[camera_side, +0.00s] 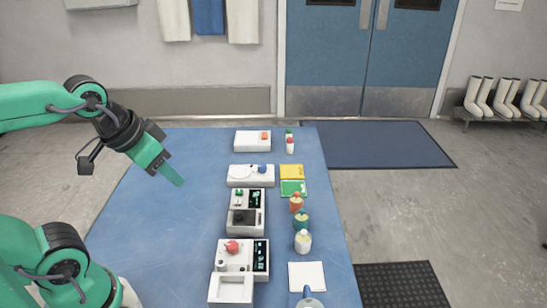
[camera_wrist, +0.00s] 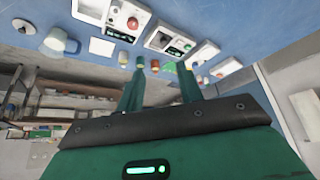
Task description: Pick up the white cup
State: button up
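A small white cup (camera_side: 304,241) stands on the right part of the blue table, in a row with a teal cup (camera_side: 302,219) and an orange cup (camera_side: 297,203). In the wrist view the white cup (camera_wrist: 124,57) shows small, beyond and left of my fingertips. My gripper (camera_side: 177,178) is raised over the left part of the table, well apart from the cups. In the wrist view my gripper (camera_wrist: 160,68) has its two green fingers apart, with nothing held between them.
White machines (camera_side: 243,211) stand in a column between my gripper and the cups. A white square pad (camera_side: 307,276) lies in front of the white cup. A pale jug-like vessel (camera_side: 308,300) is cut off at the bottom edge. The table's left part is clear.

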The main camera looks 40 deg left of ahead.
jog(key=shift+o, duration=0.2)
jog(key=o, duration=0.5)
jog(key=shift+w, duration=0.1)
